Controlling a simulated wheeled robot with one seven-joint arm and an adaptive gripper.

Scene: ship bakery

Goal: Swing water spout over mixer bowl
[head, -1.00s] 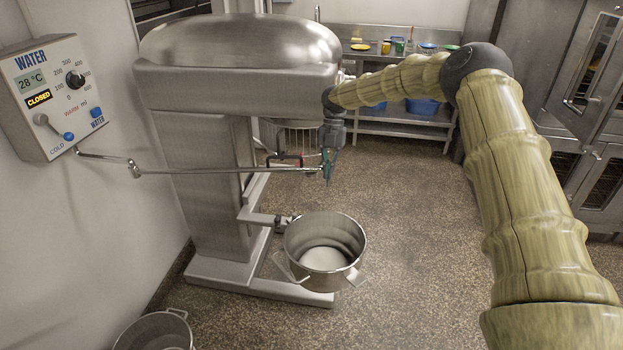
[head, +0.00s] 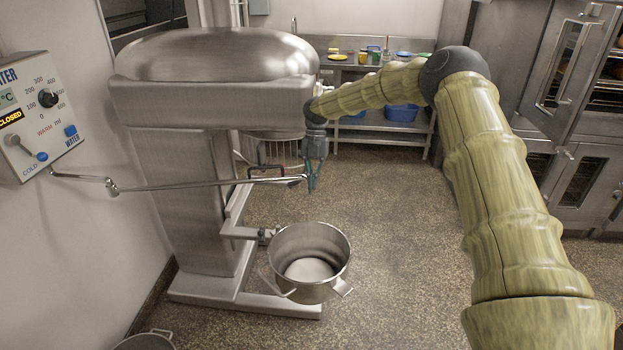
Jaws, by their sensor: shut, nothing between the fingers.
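The water spout (head: 200,186) is a thin jointed metal pipe. It runs from the water control box (head: 38,115) on the left wall, past an elbow, across the front of the mixer column. Its tip lies at my gripper (head: 312,182), above the mixer bowl (head: 308,265). My gripper points down with its fingers shut, beside the spout's tip. I cannot tell whether they touch. The bowl is an open steel pot with handles, held by the mixer's arm, with something pale at its bottom. The mixer (head: 215,80) stands behind the spout. The box display reads CLOSED.
A second steel pot (head: 145,341) shows at the bottom left edge. A steel table (head: 385,125) with coloured dishes and blue tubs stands at the back. Ovens (head: 570,110) stand at the right. The speckled floor right of the bowl is clear.

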